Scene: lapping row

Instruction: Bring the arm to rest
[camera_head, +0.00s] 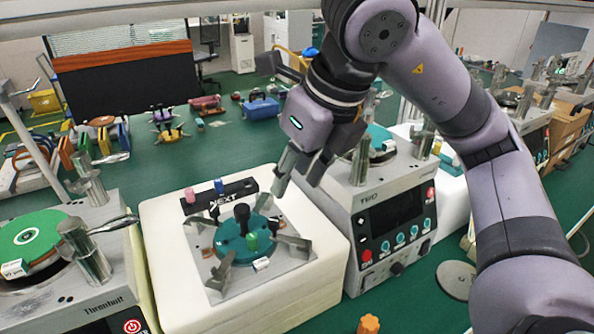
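My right arm (440,85) comes in from the right edge, arches over the machine marked TWO and bends down to the left. My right gripper (297,186) points down above the right back corner of the white block. Its two fingers are apart, and I see nothing between them. The fingertips are to the right of the black NEXT holder (240,189) and look clear of it. My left gripper is not in view.
The white block (165,255) carries a plate with a teal disc fixture (231,242) and metal clamps. Lapping machines stand at left (95,290) and right (395,205). A grey disc (456,279) lies on the green surface at the right. Blue and red carriers stand behind.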

